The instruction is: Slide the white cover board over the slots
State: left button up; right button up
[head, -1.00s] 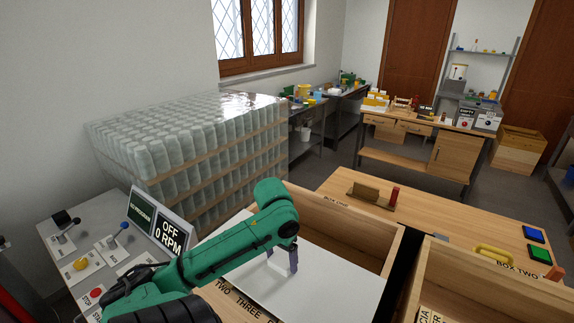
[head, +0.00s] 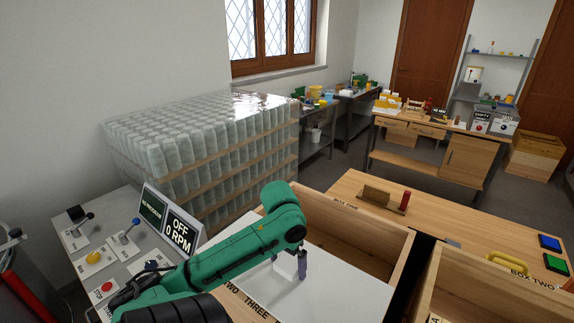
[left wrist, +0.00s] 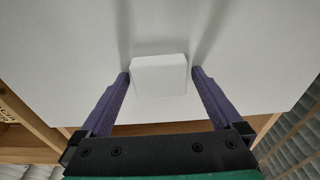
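The white cover board (head: 345,285) lies flat over the near part of the open wooden box marked BOX ONE (head: 393,248). A small white block-shaped handle (head: 285,266) stands up from the board. My left gripper (head: 295,266) reaches down at this handle. In the left wrist view, the gripper's purple fingers (left wrist: 160,76) stand on both sides of the handle (left wrist: 160,84), with a thin gap showing at each side. The board (left wrist: 245,45) fills most of that view. Word labels, TWO and THREE, show beside the board's near edge; the slots are hidden. My right gripper is out of view.
A control panel (head: 95,245) with switches and a display reading OFF 0 RPM stands at the left. Stacked clear bottles (head: 205,150) rise behind it. Box two (head: 480,290) stands at the right. A wooden block with a red cylinder (head: 385,197) sits beyond box one.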

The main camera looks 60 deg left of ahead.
aim_at(283, 268)
pick_arm(q)
notch_tip(283, 268, up, 14)
jog(key=s, duration=0.1)
jog(key=shift+s+d+r, duration=0.25)
jog(key=shift+s+d, duration=0.05)
dwell(0.3)
